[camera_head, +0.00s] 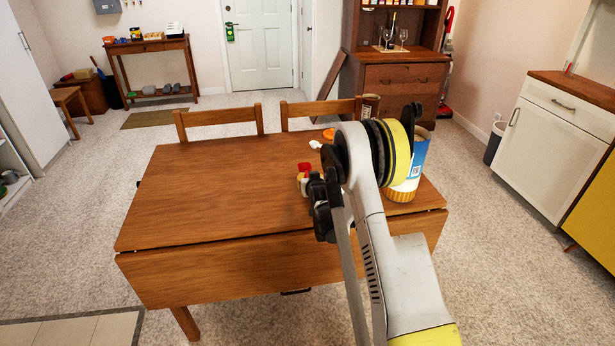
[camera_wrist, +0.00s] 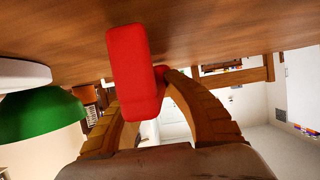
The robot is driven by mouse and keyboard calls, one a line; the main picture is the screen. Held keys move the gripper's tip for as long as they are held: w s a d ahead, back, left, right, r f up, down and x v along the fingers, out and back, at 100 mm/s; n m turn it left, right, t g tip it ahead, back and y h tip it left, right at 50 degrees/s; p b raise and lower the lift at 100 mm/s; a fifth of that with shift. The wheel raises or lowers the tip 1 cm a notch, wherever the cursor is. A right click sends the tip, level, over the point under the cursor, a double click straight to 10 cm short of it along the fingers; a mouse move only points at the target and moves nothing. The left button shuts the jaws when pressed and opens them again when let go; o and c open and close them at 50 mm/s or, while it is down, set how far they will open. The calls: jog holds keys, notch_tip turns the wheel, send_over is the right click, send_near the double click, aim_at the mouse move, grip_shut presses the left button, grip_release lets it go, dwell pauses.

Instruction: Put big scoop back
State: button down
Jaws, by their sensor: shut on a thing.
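A red piece (camera_wrist: 134,72), which looks like part of the big scoop, is between the fingertips of my gripper (camera_wrist: 148,98) in the wrist view. My gripper is shut on it. In the head view the red piece (camera_head: 305,167) shows at the end of my gripper (camera_head: 306,184), over the right part of the wooden table (camera_head: 215,200). The fingers hide part of the red piece, and its full shape cannot be made out. I cannot tell whether it touches the table.
A blue and white canister (camera_head: 417,165) stands on the table, partly behind my arm. A small white item (camera_head: 315,145) and an orange item (camera_head: 328,134) lie near the far edge. A green rounded thing (camera_wrist: 40,113) is close in the wrist view. The table's left half is clear.

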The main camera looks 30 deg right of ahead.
jog(key=shift+f, duration=0.25)
jog(key=c, duration=1.5)
grip_release()
jog(key=shift+o, duration=0.2)
